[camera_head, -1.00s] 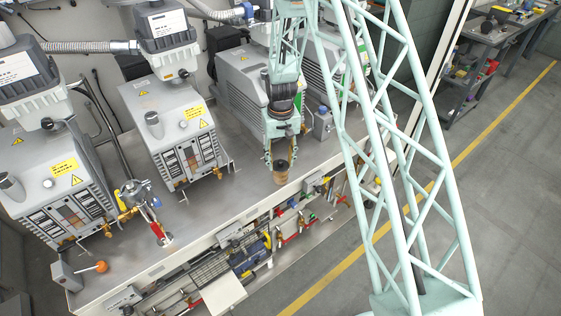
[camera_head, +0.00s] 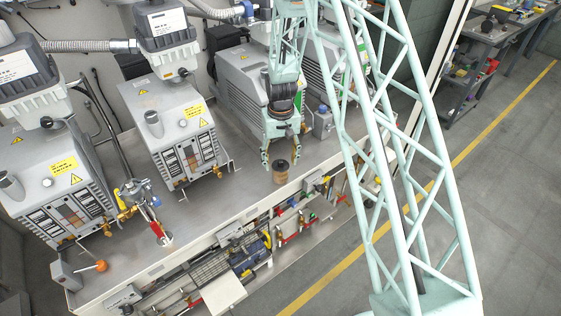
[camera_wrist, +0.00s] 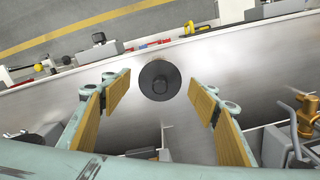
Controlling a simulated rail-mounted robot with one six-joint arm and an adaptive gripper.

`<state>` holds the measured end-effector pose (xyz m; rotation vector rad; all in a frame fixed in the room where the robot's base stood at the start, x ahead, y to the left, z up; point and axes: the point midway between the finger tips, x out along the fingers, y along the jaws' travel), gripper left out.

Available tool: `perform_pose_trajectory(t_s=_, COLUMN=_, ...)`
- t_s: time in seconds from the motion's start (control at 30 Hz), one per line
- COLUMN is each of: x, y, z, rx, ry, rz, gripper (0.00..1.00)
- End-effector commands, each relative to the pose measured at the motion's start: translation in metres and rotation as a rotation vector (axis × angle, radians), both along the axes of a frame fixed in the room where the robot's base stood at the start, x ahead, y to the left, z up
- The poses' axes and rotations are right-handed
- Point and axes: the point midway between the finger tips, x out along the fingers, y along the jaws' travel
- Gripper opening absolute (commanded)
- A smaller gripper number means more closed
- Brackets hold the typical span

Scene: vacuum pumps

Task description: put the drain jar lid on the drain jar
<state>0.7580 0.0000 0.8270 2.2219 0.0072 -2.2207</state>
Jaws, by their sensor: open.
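The drain jar (camera_head: 281,174) is a small brown jar standing upright near the front edge of the bench. The drain jar lid (camera_head: 282,163) is dark and sits on top of the jar. In the wrist view the lid (camera_wrist: 159,80) is a round black disc with a small knob, and it hides most of the jar below. My gripper (camera_head: 282,157) is open and empty just above the lid. In the wrist view its two tan-padded fingers (camera_wrist: 161,95) are spread on either side of the lid, with gaps between.
Grey vacuum pumps (camera_head: 185,125) stand behind and to the left on the metal bench (camera_head: 215,205). A small grey box (camera_head: 323,124) stands just right of my gripper. A lower shelf with fittings (camera_head: 250,250) runs in front. The bench around the jar is clear.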

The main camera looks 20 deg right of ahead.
Motion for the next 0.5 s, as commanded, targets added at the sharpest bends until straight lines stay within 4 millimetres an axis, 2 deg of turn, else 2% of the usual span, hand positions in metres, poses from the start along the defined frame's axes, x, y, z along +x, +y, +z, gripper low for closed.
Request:
perform_pose_trajectory(t_s=0.27, x=0.000, y=0.000, z=0.009, rx=0.000, ry=-0.001, rz=0.000, gripper=0.55)
perform_pose_trajectory(t_s=0.5, x=0.001, y=0.000, z=0.030, rx=0.000, ry=-0.002, rz=0.000, gripper=0.55)
